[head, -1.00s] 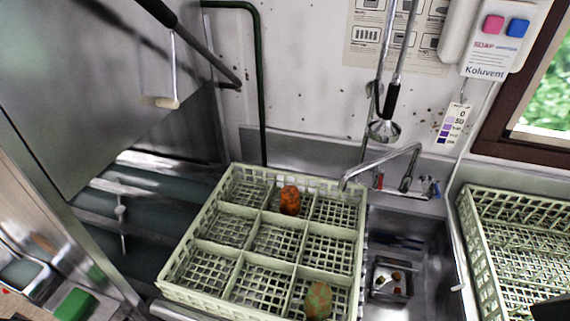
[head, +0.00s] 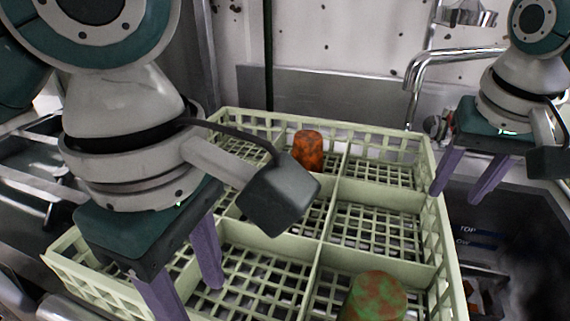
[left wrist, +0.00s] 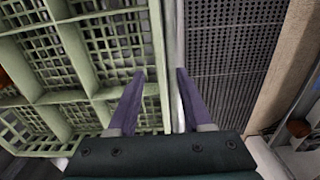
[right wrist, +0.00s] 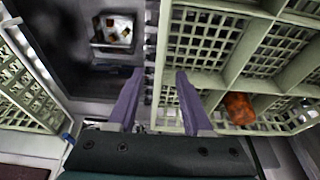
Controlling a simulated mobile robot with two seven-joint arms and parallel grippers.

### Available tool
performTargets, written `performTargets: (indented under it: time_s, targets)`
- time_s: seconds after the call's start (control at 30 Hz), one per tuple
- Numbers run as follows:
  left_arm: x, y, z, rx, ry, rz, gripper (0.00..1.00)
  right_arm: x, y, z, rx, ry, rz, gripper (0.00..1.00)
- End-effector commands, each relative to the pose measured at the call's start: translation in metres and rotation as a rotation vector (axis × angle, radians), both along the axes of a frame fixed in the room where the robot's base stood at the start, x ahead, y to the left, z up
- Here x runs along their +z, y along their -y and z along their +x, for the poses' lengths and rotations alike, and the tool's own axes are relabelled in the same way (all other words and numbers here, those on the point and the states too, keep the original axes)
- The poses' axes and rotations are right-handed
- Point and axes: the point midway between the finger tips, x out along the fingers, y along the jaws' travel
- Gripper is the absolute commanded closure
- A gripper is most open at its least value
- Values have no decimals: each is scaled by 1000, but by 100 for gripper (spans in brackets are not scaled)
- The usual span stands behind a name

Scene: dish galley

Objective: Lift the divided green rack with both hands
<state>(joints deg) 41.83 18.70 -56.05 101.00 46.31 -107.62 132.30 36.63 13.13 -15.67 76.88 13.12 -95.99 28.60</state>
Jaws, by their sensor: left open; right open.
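The divided green rack (head: 447,255) is pale green with lattice walls and several compartments. An orange-red mottled cup (head: 308,151) stands in a back compartment. A green-brown mottled cup (head: 374,298) stands in the front right one. My left gripper (head: 195,300) is open at the rack's left side. In the left wrist view its fingertips (left wrist: 160,71) lie either side of the rack's side wall. My right gripper (head: 457,197) is open at the right side. In the right wrist view its fingertips (right wrist: 160,71) flank that wall. I cannot tell how deep the fingers reach.
A chrome faucet (head: 430,65) rises behind the rack's right rear corner. A sink lies to the right, with a small metal tray (right wrist: 113,30) in it. Another pale rack (right wrist: 22,90) stands beyond the sink. The wall is close behind.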

Motion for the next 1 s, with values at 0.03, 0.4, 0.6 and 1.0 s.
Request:
performTargets:
  time_s: [0.03,0.4,0.6,1.0]
  targets:
    - [-2,-1,1,10,1,5,50,-2,1,1,-4,0,0,50]
    - [-3,-1,1,14,0,5,50,-3,1,1,-4,-2,0,50]
    - [-28,-2,0,15,-3,9,50,-26,3,7,-5,-6,-1,50]
    - [-82,-1,0,13,-1,6,50,-79,7,22,-5,-3,1,50]
